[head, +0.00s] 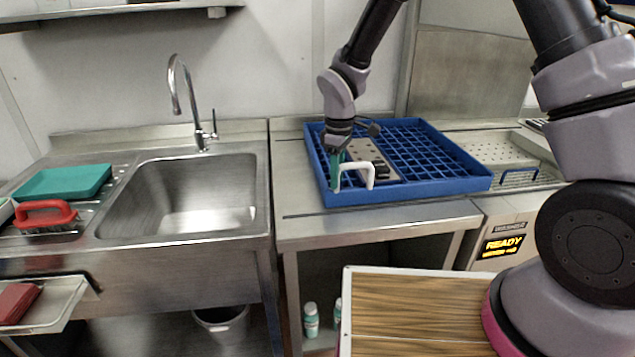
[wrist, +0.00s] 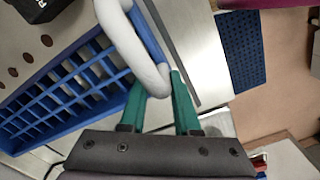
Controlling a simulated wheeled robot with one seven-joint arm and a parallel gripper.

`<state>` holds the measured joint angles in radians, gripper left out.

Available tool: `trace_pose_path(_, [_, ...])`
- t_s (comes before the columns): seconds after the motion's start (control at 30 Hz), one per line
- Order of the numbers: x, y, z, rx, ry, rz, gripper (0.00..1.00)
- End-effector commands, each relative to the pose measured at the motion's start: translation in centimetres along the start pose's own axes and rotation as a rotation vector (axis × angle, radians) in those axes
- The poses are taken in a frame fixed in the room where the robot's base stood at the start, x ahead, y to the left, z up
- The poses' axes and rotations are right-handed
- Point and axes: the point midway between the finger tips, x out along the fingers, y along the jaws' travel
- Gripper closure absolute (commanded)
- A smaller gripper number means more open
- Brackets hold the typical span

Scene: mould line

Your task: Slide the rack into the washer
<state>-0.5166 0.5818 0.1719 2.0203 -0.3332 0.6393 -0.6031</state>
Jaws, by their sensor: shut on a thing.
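The blue rack (head: 440,188) lies on the steel table with its open grid facing up. A pale perforated plate (head: 362,152) with a black part lies in its left part. A white handle (head: 356,168) stands at the rack's front left; it also shows in the wrist view (wrist: 130,45). I cannot tell whether it belongs to the rack or the plate. My gripper (head: 338,172), with teal fingers, is shut on the white handle; its fingers flank it in the wrist view (wrist: 160,90). The washer (head: 505,228), right of the table, has a lit READY display.
A perforated steel surface (head: 490,152) with a blue wire handle lies right of the rack. A sink (head: 190,200) with a tap is at left. A wood-topped surface (head: 410,310) stands in front. The table strip before the rack (head: 375,220) is clear.

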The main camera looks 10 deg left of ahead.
Motion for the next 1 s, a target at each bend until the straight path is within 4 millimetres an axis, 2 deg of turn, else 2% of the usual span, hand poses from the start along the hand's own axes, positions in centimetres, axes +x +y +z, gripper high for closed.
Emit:
trace_pose_path(0.03, [0.2,0.4,1.5,0.009,-0.013,-0.012,1.0])
trace_pose_path(1.0, [0.1,15.4,23.6,0.012,-0.01,-0.012,1.0])
